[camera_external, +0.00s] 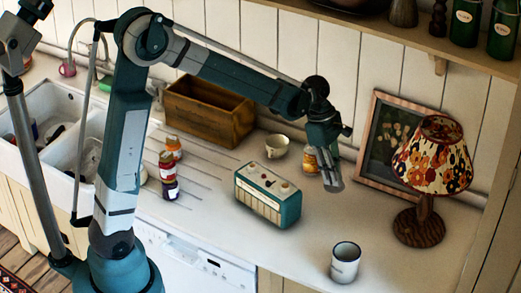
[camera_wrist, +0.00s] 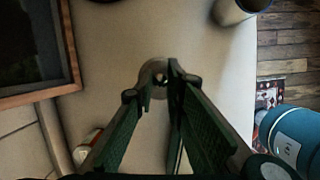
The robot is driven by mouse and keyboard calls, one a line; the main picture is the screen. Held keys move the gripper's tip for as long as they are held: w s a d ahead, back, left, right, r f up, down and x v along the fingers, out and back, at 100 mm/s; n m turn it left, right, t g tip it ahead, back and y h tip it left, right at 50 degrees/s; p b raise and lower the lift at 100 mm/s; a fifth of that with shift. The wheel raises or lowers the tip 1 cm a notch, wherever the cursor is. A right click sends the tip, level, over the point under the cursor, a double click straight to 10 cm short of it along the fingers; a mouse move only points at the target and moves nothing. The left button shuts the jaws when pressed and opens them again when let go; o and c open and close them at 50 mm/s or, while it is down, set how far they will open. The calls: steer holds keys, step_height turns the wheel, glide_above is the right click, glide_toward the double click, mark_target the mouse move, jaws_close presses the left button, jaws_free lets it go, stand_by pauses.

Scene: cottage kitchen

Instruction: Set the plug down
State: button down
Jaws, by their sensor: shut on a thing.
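My gripper (camera_external: 333,178) hangs above the counter (camera_external: 305,235), between the teal radio (camera_external: 268,194) and the lamp. In the wrist view my gripper (camera_wrist: 160,82) is shut on a small round grey thing, the plug (camera_wrist: 153,66), held at the fingertips. The fingers hide part of the plug. I cannot make the plug out clearly in the external view. Pale counter surface shows beyond the fingers.
A white mug (camera_external: 345,262) stands near the front edge. A lamp (camera_external: 419,222) and a leaning picture frame (camera_external: 377,165) are at right. A jar (camera_external: 311,162), cup (camera_external: 277,151) and wooden crate (camera_external: 208,112) stand behind. Counter between radio and mug is clear.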

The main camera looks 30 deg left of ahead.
steer(key=w+a+n+t+p, duration=0.1)
steer(key=w+a+n, duration=0.2)
steer(key=a, duration=2.4)
steer(key=s+a+n+p, duration=0.1)
steer(key=s+a+n, duration=0.1)
steer(key=a, duration=0.8)
steer(key=s+a+n, duration=0.1)
steer(key=s+a, duration=0.2)
steer(key=a, duration=0.7)
steer(key=shift+t, duration=0.4)
steer(key=shift+f, duration=2.5)
steer(key=shift+f, duration=2.95)
steer(key=shift+f, duration=0.1)
steer(key=shift+f, duration=1.95)
